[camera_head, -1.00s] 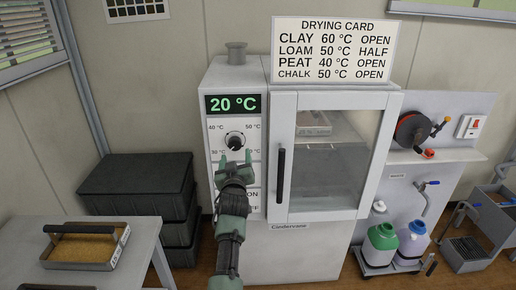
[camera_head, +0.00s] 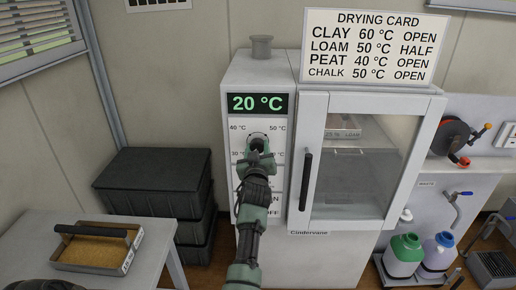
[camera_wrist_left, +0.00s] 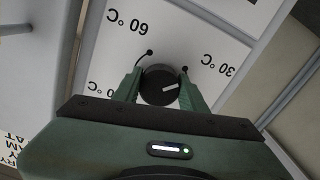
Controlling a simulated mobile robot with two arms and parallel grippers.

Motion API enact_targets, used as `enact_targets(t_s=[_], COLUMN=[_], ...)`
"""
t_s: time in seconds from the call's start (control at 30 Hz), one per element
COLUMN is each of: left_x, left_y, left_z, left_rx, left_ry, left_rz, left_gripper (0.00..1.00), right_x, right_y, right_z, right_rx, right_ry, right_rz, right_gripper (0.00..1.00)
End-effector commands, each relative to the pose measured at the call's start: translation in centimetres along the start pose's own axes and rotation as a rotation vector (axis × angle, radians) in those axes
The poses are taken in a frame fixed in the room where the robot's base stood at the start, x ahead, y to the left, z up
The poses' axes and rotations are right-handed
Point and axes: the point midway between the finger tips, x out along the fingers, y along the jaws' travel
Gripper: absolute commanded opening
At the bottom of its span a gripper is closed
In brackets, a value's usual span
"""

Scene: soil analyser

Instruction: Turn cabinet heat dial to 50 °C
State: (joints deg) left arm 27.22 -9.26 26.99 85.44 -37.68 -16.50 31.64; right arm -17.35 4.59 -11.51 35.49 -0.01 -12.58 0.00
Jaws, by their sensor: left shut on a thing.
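The cabinet heat dial is a round dark knob on the white front panel of the drying cabinet (camera_head: 330,110). In the left wrist view the dial (camera_wrist_left: 158,87) shows a white mark pointing right, with "60 °C" at upper left and "30 °C" at upper right, both upside down. The green display (camera_head: 258,103) above it reads 20 °C. My left gripper (camera_head: 258,146) is at the dial and hides most of it in the head view. In the left wrist view its two fingers (camera_wrist_left: 161,84) are shut on the dial's sides.
The drying card (camera_head: 368,47) on top lists loam 50 °C, half. The glass door has a dark vertical handle (camera_head: 306,180) right of my arm. Black crates (camera_head: 150,182) and a table with a soil tray (camera_head: 98,262) stand at left. Bottles (camera_head: 404,256) stand at right.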

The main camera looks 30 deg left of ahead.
Motion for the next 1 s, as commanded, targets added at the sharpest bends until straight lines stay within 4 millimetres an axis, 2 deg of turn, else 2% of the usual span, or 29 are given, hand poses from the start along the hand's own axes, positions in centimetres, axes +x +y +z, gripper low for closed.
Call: enact_targets(t_s=[0.03,0.1,0.13,0.37,0.57,1.0], left_x=[0.0,0.0,0.0,0.0,0.0,0.0], left_y=[0.1,0.1,0.1,0.1,0.1,-0.1], left_z=[0.0,0.0,0.0,0.1,0.1,0.0], left_rx=[0.000,0.000,0.000,0.019,0.101,0.481], left_ry=[0.000,0.000,0.000,-0.001,0.000,-0.001], left_rz=[0.002,0.002,0.002,0.002,0.003,0.002], left_gripper=[0.22,0.03,0.01,0.02,0.02,0.02], right_x=[0.0,0.0,0.0,0.0,0.0,0.0], right_y=[0.2,0.3,0.4,0.4,0.4,-0.4], right_z=[0.4,0.6,0.6,0.3,-0.1,-0.4], right_rx=[-0.001,-0.002,-0.002,-0.001,0.000,0.004], right_ry=[-0.006,-0.008,-0.008,-0.005,0.001,0.005], right_rz=[0.002,0.004,0.004,0.005,0.004,-0.004], right_gripper=[0.36,0.36,0.36,0.36,0.36,0.36])
